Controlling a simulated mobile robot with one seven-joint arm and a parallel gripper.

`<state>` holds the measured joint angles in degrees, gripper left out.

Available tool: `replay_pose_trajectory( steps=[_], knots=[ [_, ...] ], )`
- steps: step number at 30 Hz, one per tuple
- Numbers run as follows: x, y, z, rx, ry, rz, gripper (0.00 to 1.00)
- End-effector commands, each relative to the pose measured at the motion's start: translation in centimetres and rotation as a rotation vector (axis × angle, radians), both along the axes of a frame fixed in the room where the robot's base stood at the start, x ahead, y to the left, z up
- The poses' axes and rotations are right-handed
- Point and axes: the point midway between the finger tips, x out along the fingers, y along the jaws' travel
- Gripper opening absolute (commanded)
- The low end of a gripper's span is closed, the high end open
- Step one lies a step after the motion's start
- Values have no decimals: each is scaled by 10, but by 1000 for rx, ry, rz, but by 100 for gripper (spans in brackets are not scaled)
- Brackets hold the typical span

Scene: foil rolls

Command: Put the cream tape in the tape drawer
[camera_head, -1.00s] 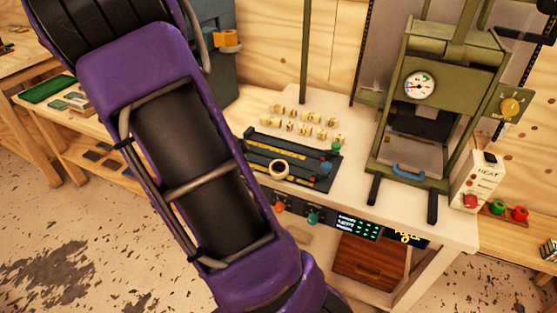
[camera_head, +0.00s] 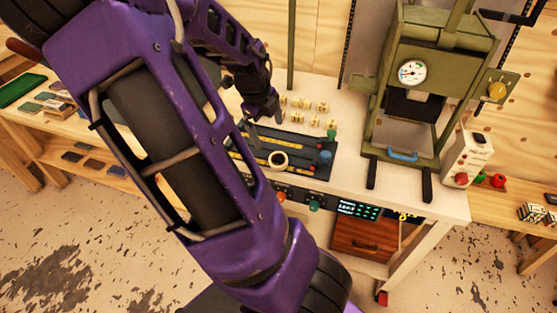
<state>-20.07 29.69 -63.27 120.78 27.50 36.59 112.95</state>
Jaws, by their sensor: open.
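The cream tape (camera_head: 278,168) is a small pale ring with a dark hole. It lies on the front part of the black tray with yellow strips (camera_head: 312,170) on the pale bench. My gripper (camera_head: 264,121) is open and empty, pointing down above the back left of that tray. It is behind and slightly left of the tape, apart from it. Whether this is the tape drawer, I cannot tell.
Small cream lettered blocks (camera_head: 308,104) stand behind the tray. A green press with a gauge (camera_head: 412,72) stands to the right, with a white HEAT box (camera_head: 466,160) beside it. A control panel with knobs and a display (camera_head: 358,209) runs along the bench front.

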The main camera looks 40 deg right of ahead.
Motion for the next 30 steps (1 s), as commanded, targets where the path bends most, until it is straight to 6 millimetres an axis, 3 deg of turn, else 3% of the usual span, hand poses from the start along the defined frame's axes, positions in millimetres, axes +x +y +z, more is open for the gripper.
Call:
replay_pose_trajectory(
  steps=[9,30],
  knots=[
    [1,-16,-63,1,2,-2,100],
    [-1,-36,-132,0,-1,-1,100]
  ],
)
